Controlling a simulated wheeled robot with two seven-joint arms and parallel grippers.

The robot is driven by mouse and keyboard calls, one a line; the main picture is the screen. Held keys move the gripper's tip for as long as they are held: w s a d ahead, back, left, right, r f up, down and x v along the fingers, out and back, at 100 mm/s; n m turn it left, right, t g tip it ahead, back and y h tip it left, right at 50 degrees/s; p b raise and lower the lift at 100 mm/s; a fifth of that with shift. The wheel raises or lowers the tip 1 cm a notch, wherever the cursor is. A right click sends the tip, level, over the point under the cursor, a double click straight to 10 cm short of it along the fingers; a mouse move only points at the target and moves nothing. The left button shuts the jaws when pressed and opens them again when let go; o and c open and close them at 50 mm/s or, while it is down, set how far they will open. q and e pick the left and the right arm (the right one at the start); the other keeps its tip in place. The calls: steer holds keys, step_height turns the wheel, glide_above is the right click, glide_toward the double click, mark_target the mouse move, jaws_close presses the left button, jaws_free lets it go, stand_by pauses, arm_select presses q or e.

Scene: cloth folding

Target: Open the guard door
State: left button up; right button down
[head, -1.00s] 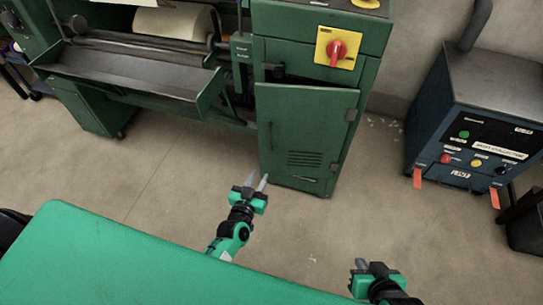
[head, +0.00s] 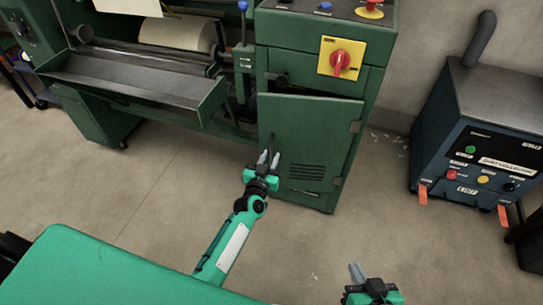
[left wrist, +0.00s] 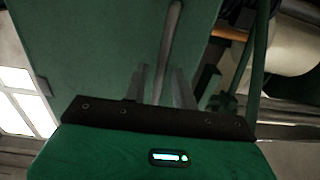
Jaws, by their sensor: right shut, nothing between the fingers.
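The guard door (head: 312,140) is a green panel with vent slots on the front of the green machine cabinet. Its hinges show on the right edge, and a dark gap above its top left suggests it is slightly ajar. My left gripper (head: 269,158) is in front of the door's lower left part. In the left wrist view its two fingers (left wrist: 161,86) are apart, facing a green panel with a long grey bar (left wrist: 172,45); I cannot tell whether they touch it. My right gripper (head: 357,272) is shut and empty, low in the head view, away from the door.
A yellow plate with a red rotary switch (head: 340,58) sits above the door. A metal tray (head: 130,88) and paper roll (head: 178,32) are on the machine at left. A blue dust collector (head: 480,140) stands right. A green surface (head: 90,270) fills the lower left. Floor between is clear.

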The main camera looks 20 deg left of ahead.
arm_select(q)
steer(key=shift+w, duration=0.95)
jaws_close()
